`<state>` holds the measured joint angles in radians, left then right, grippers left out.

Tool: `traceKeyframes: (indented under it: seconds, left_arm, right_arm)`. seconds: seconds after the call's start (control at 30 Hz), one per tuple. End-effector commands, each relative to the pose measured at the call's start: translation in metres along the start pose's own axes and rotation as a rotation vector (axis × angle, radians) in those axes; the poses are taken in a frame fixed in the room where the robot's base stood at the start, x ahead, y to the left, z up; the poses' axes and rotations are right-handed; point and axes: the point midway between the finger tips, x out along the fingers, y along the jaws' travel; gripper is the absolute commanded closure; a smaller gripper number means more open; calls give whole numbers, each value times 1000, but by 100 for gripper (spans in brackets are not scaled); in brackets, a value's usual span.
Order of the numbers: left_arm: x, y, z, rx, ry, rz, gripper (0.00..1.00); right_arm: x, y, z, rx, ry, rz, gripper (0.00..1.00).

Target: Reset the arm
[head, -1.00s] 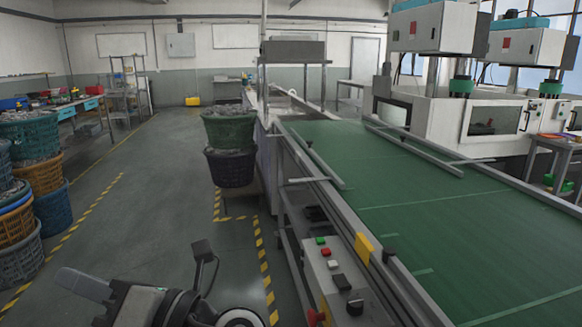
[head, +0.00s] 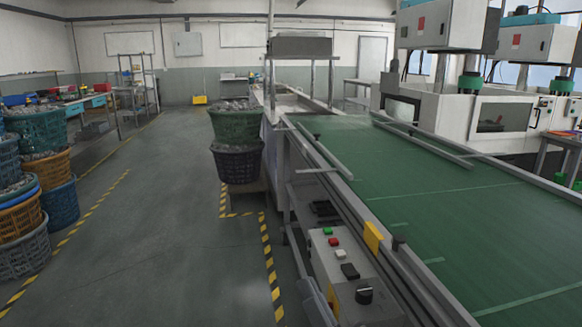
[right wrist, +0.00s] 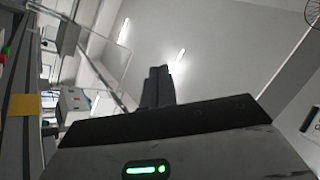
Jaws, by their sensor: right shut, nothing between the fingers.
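My right gripper (right wrist: 157,86) shows in the right wrist view. Its two dark fingers are together and hold nothing. The wrist housing with a lit green strip fills the bottom of that view, and behind the fingers I see wall, ceiling and lamps. In the head view I make out neither gripper clearly. My left gripper is in neither view now.
A green conveyor (head: 440,200) runs along the right, with a button control box (head: 345,268) at its near left edge. Stacked baskets (head: 237,140) stand beside it; more baskets (head: 22,250) stand at far left. The floor between (head: 150,230) is clear.

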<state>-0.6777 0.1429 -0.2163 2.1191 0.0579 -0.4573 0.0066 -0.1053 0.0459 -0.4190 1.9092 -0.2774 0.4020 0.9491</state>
Motion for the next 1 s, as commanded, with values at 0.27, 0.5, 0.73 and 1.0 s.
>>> traceKeyframes:
  seconds: [0.27,0.5,0.73,1.0]
  left_arm:
    - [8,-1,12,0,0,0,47]
    - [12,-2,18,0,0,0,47]
    - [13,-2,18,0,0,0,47]
    - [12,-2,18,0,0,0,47]
  right_arm:
    - [-143,92,60,-282,-441,505,100]
    - [-268,107,93,-420,-902,668,100]
    - [-301,103,98,-446,-1041,677,100]
    - [-301,103,98,-447,-1039,676,100]
